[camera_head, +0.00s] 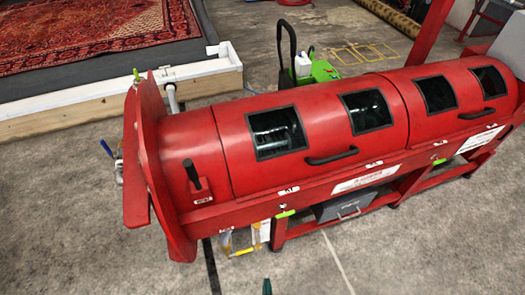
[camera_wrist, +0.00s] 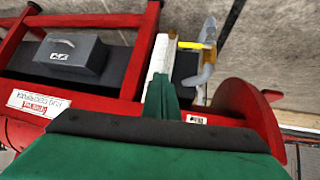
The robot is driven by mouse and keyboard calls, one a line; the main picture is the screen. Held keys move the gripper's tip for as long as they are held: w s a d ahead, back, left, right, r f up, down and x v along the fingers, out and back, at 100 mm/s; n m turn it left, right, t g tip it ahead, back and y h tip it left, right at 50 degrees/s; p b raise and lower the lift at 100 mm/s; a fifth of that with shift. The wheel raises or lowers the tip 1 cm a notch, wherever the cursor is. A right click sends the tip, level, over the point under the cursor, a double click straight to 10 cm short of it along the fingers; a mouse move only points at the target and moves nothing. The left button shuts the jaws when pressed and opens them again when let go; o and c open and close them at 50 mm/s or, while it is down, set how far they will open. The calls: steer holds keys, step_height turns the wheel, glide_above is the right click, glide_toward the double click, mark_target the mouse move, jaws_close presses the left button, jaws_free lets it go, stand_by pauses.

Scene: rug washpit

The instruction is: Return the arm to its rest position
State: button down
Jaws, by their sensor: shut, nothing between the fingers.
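My gripper (camera_wrist: 163,92) shows in the wrist view as a green body with narrow green fingers together at its centre. It is shut and holds nothing. The fingers overlap the red machine's frame in that picture; I cannot tell the gap between them. In the head view only a small dark green tip (camera_head: 267,286), likely mine, shows at the bottom edge, in front of the red machine (camera_head: 330,125). The rest of my arm is out of the head view. The machine is a long red drum with dark windows, black handles and a black lever (camera_head: 192,175) at its left end.
A grey box (camera_head: 355,205) sits on the machine's lower frame; it also shows in the wrist view (camera_wrist: 70,55). Behind are a green machine (camera_head: 322,71) and a white-edged pit with a red rug (camera_head: 95,35). The front floor is mostly clear.

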steer(key=s+a+r+t, duration=0.1)
steer(key=s+r+t, duration=0.2)
steer(key=r, duration=1.1)
steer(key=s+r+m+t, duration=0.1)
steer(key=s+r+t, duration=0.2)
steer(key=s+r, duration=0.5)
step_height(320, 180, up, 7)
steer(key=shift+s+a+r, duration=0.1)
steer(key=shift+s+a, duration=0.25)
steer(key=shift+s, duration=0.05)
